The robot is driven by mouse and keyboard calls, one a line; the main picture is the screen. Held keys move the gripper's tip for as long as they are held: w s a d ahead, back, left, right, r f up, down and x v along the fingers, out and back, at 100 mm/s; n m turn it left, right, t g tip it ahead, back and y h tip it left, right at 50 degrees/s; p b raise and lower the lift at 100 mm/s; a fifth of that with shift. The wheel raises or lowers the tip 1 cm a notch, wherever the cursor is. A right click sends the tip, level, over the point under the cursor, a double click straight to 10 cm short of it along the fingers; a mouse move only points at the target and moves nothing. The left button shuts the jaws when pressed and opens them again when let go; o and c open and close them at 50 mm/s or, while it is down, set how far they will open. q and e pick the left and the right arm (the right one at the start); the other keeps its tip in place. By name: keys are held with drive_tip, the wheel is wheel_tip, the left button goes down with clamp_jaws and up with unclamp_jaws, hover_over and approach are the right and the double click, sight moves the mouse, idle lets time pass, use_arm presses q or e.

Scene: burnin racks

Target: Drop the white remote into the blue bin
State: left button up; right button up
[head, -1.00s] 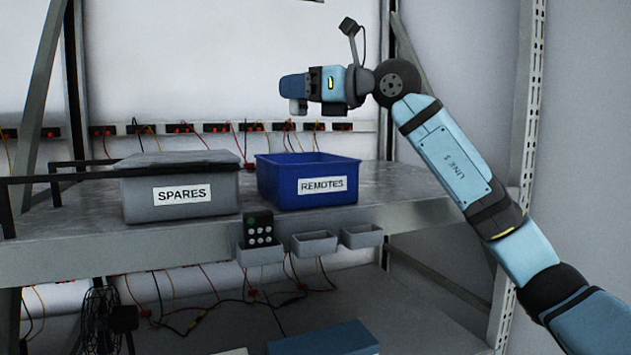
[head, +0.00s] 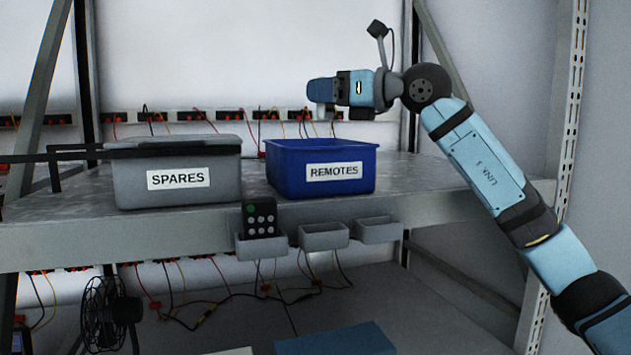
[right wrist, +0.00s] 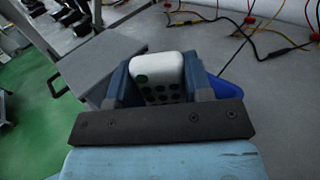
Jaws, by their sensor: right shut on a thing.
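The white remote (right wrist: 158,76), with a green button and dark buttons, is held between the two fingers of my right gripper (right wrist: 165,85) in the right wrist view. In the head view my right gripper (head: 322,95) is above the blue bin and the remote is hard to make out. The blue bin (head: 292,178), labelled REMOTES, stands on the shelf. Part of its rim shows in the right wrist view (right wrist: 222,88), mostly hidden behind the gripper. My left gripper is not in view.
A grey lidded SPARES box (head: 135,187) stands left of the bin on the shelf (head: 420,200). A black remote (head: 259,219) sits in a small holder on the shelf's front edge, beside two empty holders (head: 323,237). Wires hang along the back wall.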

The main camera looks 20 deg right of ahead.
drive_tip(key=shift+f, duration=0.75)
drive_tip(key=o, duration=1)
